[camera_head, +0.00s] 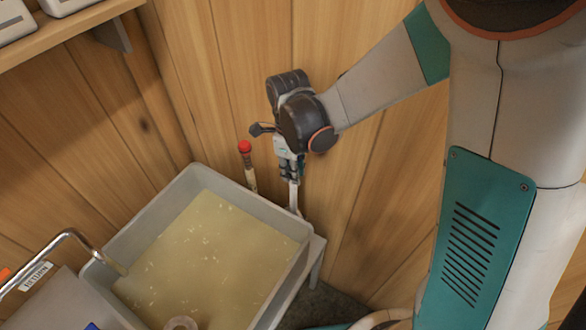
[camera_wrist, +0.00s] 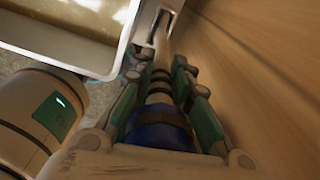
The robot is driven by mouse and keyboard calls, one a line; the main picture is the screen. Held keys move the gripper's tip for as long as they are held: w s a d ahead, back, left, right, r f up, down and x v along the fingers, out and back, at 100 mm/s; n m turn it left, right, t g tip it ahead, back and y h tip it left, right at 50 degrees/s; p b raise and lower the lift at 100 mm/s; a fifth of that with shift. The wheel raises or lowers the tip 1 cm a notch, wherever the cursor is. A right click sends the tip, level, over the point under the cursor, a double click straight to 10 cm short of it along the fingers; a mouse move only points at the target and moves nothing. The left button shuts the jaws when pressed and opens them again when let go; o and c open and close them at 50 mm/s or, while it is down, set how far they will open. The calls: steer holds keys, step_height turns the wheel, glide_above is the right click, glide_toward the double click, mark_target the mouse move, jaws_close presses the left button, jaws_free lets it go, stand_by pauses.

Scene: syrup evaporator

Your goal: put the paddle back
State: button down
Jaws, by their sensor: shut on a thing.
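My gripper (camera_head: 289,172) is beside the wood wall, just past the back right corner of the pan. It is shut on the paddle (camera_head: 294,199), whose pale shaft hangs downward below the fingers. In the wrist view, my gripper's (camera_wrist: 158,88) teal-padded fingers lie on both sides of the paddle's banded handle, which has a blue part (camera_wrist: 158,134) near the palm. The shaft runs away along the pan's outer side. The far end is small and dim, and I cannot tell whether it sits in a holder.
A grey pan (camera_head: 151,215) of yellowish liquid fills the lower left; its rim also shows in the wrist view (camera_wrist: 75,62). A red-topped tube (camera_head: 247,166) stands at its back edge. A bent metal pipe (camera_head: 75,236) reaches over its left side. A shelf (camera_head: 62,38) is at upper left.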

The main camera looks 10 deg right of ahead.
step_height(320, 180, down, 5)
steer(key=b, duration=0.4)
stand_by(0.5)
steer(key=c, duration=0.8)
jaws_free()
step_height(320, 180, up, 8)
steer(key=p, duration=0.5)
steer(key=shift+a, duration=0.15)
steer(key=shift+r+p, duration=0.1)
steer(key=shift+p, duration=0.2)
stand_by(0.5)
